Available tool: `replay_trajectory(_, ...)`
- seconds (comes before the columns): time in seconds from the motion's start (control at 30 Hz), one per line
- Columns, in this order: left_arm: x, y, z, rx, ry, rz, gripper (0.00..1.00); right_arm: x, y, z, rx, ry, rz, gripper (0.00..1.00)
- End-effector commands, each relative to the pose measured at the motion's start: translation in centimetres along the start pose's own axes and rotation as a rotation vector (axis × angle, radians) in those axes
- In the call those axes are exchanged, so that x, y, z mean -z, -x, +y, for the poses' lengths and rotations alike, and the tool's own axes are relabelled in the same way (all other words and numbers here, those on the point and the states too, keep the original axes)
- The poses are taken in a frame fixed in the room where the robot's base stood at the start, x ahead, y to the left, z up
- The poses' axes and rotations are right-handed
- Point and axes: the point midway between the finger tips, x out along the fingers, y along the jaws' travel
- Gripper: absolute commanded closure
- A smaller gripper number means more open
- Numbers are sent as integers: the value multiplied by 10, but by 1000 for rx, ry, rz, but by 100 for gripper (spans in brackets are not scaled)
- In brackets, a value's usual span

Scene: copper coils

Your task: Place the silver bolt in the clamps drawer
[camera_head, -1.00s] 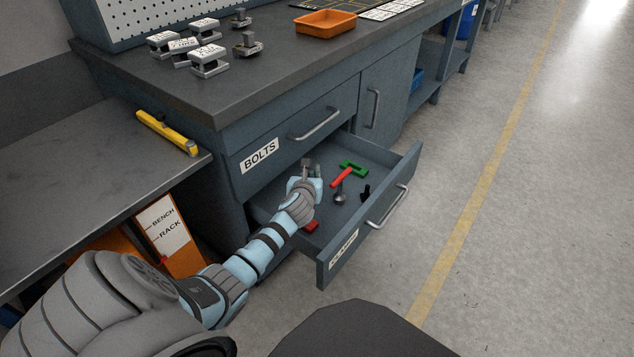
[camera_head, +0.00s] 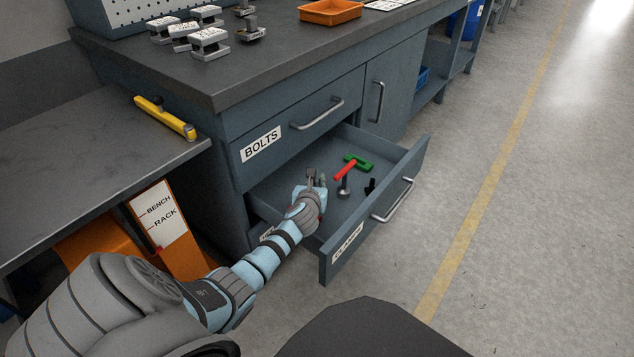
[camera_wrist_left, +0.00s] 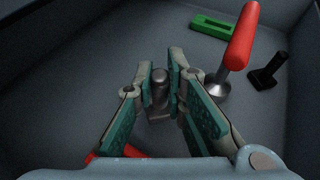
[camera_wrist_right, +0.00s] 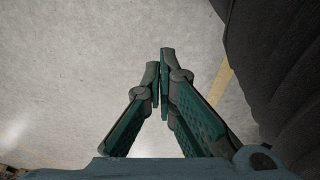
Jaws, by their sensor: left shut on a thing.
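The open lower drawer (camera_head: 372,232) carries a label (camera_head: 346,243) that seems to read CLAMPS. My left gripper (camera_head: 317,180) is inside its outline, over the left part. In the left wrist view, my left gripper (camera_wrist_left: 160,82) is shut on the silver bolt (camera_wrist_left: 158,92), a short grey cylinder between its fingertips. Whether the bolt touches the drawer floor, I cannot tell. In the right wrist view, my right gripper (camera_wrist_right: 160,80) is shut and empty above the floor.
In the drawer lie a green clamp (camera_head: 359,162), a red-handled clamp (camera_head: 345,171) and a black piece (camera_head: 370,186). A red piece (camera_wrist_left: 115,153) is near my left fingers. The BOLTS drawer (camera_head: 300,125) above is closed. A yellow tool (camera_head: 165,117) lies on the side bench.

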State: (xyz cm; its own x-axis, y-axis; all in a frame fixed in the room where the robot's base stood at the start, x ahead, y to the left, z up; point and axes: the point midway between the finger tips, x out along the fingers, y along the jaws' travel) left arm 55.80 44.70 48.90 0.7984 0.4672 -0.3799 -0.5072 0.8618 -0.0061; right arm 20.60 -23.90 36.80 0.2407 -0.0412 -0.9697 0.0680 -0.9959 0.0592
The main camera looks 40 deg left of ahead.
Motion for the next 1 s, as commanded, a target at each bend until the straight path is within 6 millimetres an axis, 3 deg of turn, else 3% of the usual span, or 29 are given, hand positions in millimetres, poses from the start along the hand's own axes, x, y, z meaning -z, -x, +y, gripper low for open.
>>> replay_trajectory(0.3,6,-3,0,1,0,-1,100,1,-1,0,0,-1,5,100)
replay_trajectory(0.33,7,-3,0,0,0,0,87,1,-1,0,0,-1,5,100)
replay_trajectory(0.47,7,-3,0,0,0,0,68,2,-1,0,0,-1,6,100)
replay_trajectory(0.77,6,-2,0,0,0,0,68,1,-2,0,0,-1,4,100)
replay_trajectory(0.93,-5,6,-1,1,0,1,68,1,2,0,0,-2,1,100)
replay_trajectory(1.0,-6,14,0,1,-1,2,68,-2,-16,0,2,-14,2,100)
